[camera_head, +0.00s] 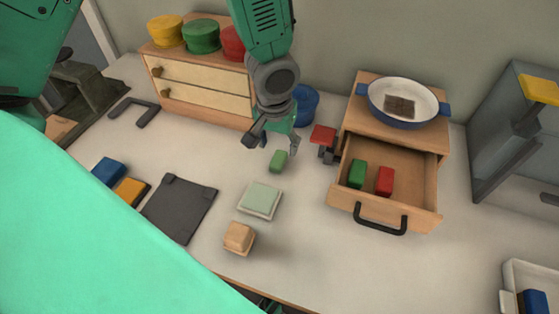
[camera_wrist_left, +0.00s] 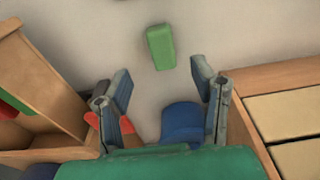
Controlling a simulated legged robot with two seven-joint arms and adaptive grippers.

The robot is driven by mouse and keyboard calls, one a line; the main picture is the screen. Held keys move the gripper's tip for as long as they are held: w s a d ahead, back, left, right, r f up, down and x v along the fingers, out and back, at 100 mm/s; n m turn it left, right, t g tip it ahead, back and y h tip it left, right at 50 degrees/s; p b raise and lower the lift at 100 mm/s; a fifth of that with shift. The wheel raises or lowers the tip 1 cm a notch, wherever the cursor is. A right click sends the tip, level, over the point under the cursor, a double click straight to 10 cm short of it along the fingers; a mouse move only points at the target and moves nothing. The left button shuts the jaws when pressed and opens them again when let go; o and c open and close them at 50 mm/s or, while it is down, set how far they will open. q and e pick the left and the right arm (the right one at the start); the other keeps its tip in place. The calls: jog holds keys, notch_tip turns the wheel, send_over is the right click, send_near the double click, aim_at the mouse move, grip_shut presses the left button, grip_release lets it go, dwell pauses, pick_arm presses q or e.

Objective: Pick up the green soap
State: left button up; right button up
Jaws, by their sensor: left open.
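The green soap (camera_head: 278,161) is a small green block lying on the pale table, in front of my left gripper. It also shows in the left wrist view as a green block (camera_wrist_left: 160,46) at the upper middle. My left gripper (camera_head: 273,147) points down with its fingers spread apart and nothing between them. In the wrist view its fingertips (camera_wrist_left: 160,75) lie on either side of the soap's line, with the soap beyond them and apart from them. My right gripper is not seen.
An open drawer (camera_head: 384,217) to the right holds a green block (camera_head: 357,174) and a red block (camera_head: 385,181). A pan (camera_head: 403,123) stands above it. A pale green square (camera_head: 260,199) and a tan block (camera_head: 239,238) lie nearer. A wooden cabinet (camera_head: 204,91) stands behind.

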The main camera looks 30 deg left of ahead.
aim_at(279, 158)
pick_arm(q)
jog(key=shift+w+a+f, duration=0.1)
jog(key=shift+w+f, duration=0.05)
jog(key=shift+f, duration=0.45)
jog(key=shift+w+a+f, duration=0.1)
jog(key=shift+f, duration=0.45)
jog(key=f, duration=0.4)
jog(key=shift+w+f+b, duration=0.3)
jog(key=shift+w+b, duration=0.05)
jog(key=shift+b, duration=0.05)
jog(key=shift+a+r, duration=0.1)
grip_shut()
